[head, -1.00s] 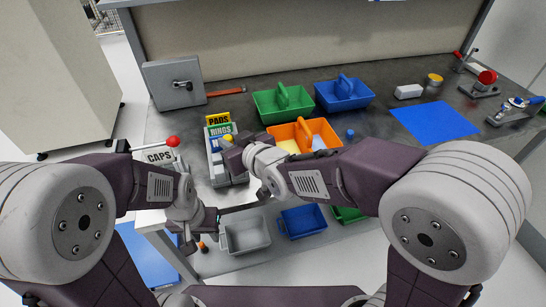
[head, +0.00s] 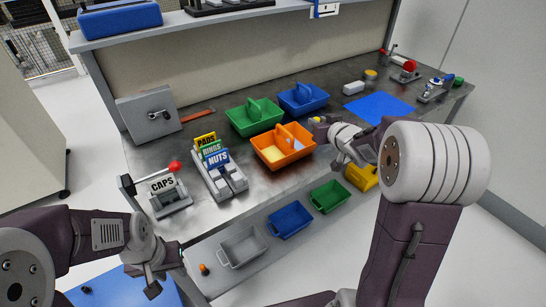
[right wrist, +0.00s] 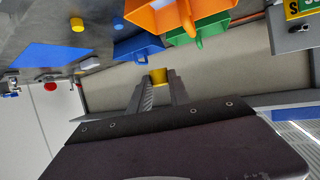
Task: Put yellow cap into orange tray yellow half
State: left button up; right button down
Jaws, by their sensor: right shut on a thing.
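The yellow cap (right wrist: 158,75) is held between the fingertips of my right gripper (right wrist: 157,84) in the right wrist view. In the head view my right gripper (head: 320,124) is just right of the orange tray (head: 284,164), with a bit of yellow at its tip. The tray also shows at the top of the right wrist view (right wrist: 158,20). My left gripper (head: 152,288) hangs low in front of the bench, its jaws unclear.
Green (head: 252,118) and blue (head: 303,99) trays stand behind the orange one. The label racks (head: 222,178) and the CAPS dispenser (head: 165,190) are to the left. A blue mat (head: 380,108) lies to the right. Several bins, including a grey one (head: 242,246), sit below.

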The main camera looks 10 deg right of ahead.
aim_at(284, 141)
jog(key=w+a+f+b, duration=0.1)
jog(key=a+f, duration=0.2)
jog(key=w+a+f+b, duration=0.1)
jog(key=a+f+b, duration=0.1)
jog(key=a+f, duration=0.2)
jog(key=w+a+f+b, duration=0.2)
jog(key=a+f, duration=0.2)
jog(key=shift+a, duration=0.1)
jog(key=shift+r, duration=0.1)
jog(key=shift+f+b, duration=0.65)
jog(key=shift+b, duration=0.1)
jog(key=shift+r, duration=0.1)
